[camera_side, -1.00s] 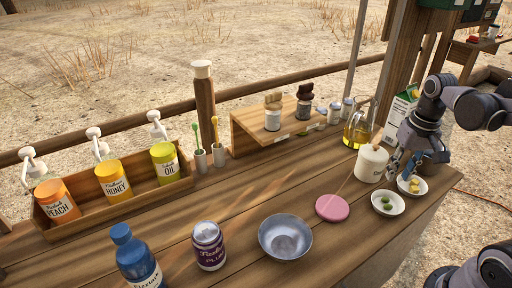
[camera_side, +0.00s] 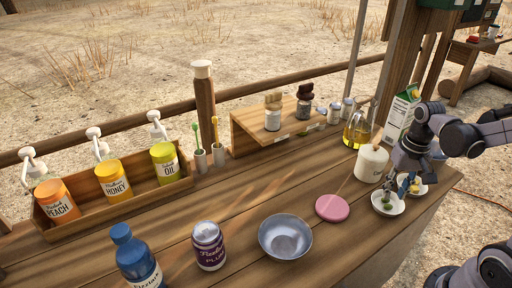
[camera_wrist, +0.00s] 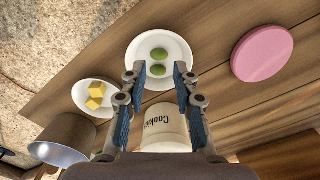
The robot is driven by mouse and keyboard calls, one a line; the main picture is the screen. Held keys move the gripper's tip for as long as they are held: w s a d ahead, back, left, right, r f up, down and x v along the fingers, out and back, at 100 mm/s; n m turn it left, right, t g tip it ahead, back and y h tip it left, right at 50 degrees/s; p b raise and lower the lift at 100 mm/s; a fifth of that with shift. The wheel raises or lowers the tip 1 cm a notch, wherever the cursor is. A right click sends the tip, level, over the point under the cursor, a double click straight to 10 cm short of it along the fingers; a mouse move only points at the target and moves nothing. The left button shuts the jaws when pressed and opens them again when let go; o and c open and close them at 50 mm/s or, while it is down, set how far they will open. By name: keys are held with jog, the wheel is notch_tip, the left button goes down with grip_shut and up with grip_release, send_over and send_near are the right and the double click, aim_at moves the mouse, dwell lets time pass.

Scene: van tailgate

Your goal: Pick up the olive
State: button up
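Two green olives (camera_wrist: 158,54) lie in a small white dish (camera_wrist: 133,53) in the wrist view, one behind the other. In the side view the dish (camera_side: 380,209) stands near the table's right end, and an olive (camera_side: 387,198) shows partly behind my fingers. My gripper (camera_wrist: 160,72) is open and empty, its blue-padded fingers apart on either side of the nearer olive in the wrist view. In the side view my gripper (camera_side: 398,192) points down over the dish. I cannot tell whether the fingertips touch the dish.
A second white dish (camera_wrist: 80,86) holds yellow cubes (camera_wrist: 95,95) beside the olive dish. A white cookie jar (camera_side: 371,163) stands close behind. A pink disc (camera_side: 332,208) and a metal bowl (camera_side: 285,237) lie to the left. A milk carton (camera_side: 400,112) stands behind.

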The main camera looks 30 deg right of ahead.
aim_at(389, 205)
jog(key=shift+f, duration=2.2)
jog(key=c, duration=0.3)
